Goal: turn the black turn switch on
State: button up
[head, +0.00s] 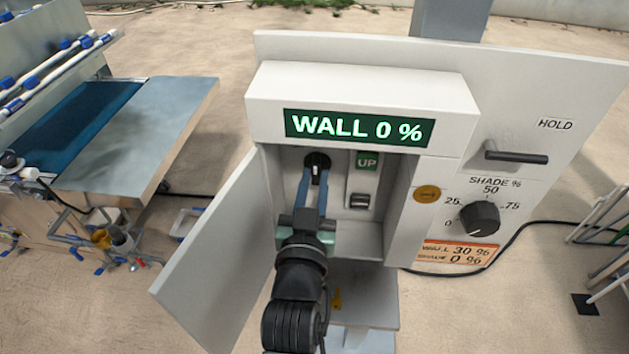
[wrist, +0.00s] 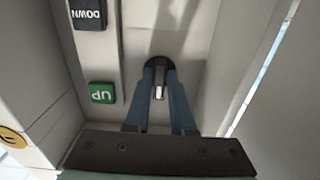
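The black turn switch (head: 317,162) is on the back wall inside the open control box, left of the UP button. It has a round black body and a pale pointer that looks about upright in the head view. In the wrist view the switch's pale handle (wrist: 158,92) shows between my fingertips. My gripper (head: 313,183) reaches into the box with its two blue fingers at the switch, one on each side. In the wrist view my gripper (wrist: 160,78) has a gap between its fingers and looks open around the handle. Contact is not clear.
The display (head: 353,128) reads WALL 0 %. The green UP button (head: 367,161) is just right of the switch; the DOWN button (wrist: 88,14) shows in the wrist view. The open door (head: 215,260) stands left of my arm. A shade knob (head: 480,218) and HOLD lever (head: 516,156) are at right.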

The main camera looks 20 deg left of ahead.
jog(key=o, duration=0.3)
jog(key=shift+b+v, duration=1.75)
jog(key=shift+v, duration=4.75)
jog(key=shift+s, duration=0.1)
